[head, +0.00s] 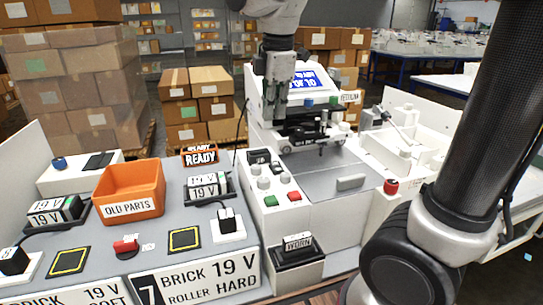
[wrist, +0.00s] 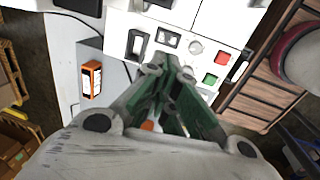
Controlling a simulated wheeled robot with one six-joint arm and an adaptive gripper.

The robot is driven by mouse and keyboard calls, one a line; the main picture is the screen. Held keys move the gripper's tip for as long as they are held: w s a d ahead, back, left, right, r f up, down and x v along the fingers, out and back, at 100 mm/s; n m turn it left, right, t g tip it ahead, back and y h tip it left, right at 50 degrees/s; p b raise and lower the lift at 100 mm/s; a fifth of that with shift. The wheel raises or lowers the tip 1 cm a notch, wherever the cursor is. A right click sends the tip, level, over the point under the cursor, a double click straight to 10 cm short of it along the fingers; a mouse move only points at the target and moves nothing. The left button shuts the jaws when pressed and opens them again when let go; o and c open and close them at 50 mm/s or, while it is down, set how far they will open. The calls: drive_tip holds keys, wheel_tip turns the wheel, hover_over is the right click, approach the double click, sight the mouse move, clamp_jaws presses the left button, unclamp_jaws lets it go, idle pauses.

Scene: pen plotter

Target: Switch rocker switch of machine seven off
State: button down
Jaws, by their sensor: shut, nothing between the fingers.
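Machine seven, the plotter (head: 335,190), stands right of the bench plate (head: 195,280) marked 7. Its white control panel (wrist: 120,22) carries a black rocker switch (wrist: 136,44), which also shows at the panel's back in the head view (head: 259,156). I cannot tell which side of the rocker is pressed. My gripper (wrist: 170,68) is shut and empty. In the wrist view its fingertips appear close below the rocker and a small dark inset (wrist: 167,39); no contact is clear. In the head view my arm hangs above the machine's back.
A green button (wrist: 210,79), a red button (wrist: 222,57) and a round knob (wrist: 196,46) lie close by. The orange READY sign (head: 201,157) and old-parts bin (head: 130,190) stand left. The plotter's screen (head: 318,82) and carriage (head: 318,132) are near my arm.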

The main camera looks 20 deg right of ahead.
sight(271, 164)
drive_tip(key=f, duration=0.4)
drive_tip(key=w+f, duration=0.1)
drive_tip(key=f, duration=0.4)
drive_tip(key=w+f, duration=0.1)
drive_tip(key=f, duration=0.3)
drive_tip(key=shift+f, duration=0.25)
drive_tip(key=shift+w, duration=0.1)
